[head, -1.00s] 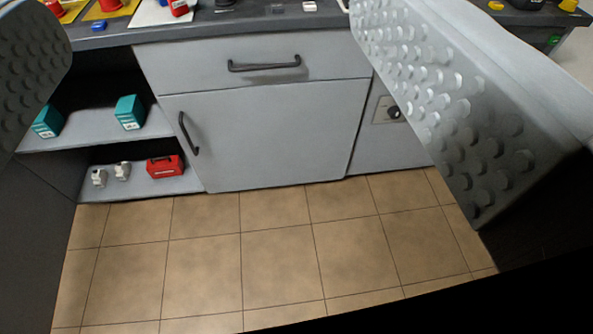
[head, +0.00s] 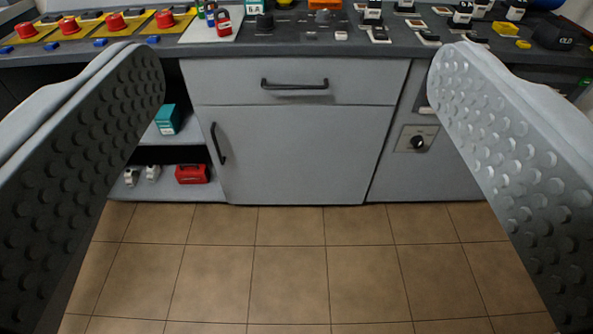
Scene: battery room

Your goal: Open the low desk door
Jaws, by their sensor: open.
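The low desk door (head: 300,155) is a grey panel under a drawer, and it looks shut. Its black vertical handle (head: 217,144) is near the door's left edge. My gripper (head: 297,110) is open and empty, with one studded finger on each side of the picture. The door and its handle show between the fingers, farther off, and neither finger appears to touch them.
Above the door is a drawer (head: 290,82) with a black handle. Open shelves at left hold a teal box (head: 168,120) and a red toolbox (head: 192,173). At right is a panel with a knob (head: 418,142). The desktop (head: 290,42) is crowded; the tiled floor (head: 290,260) is clear.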

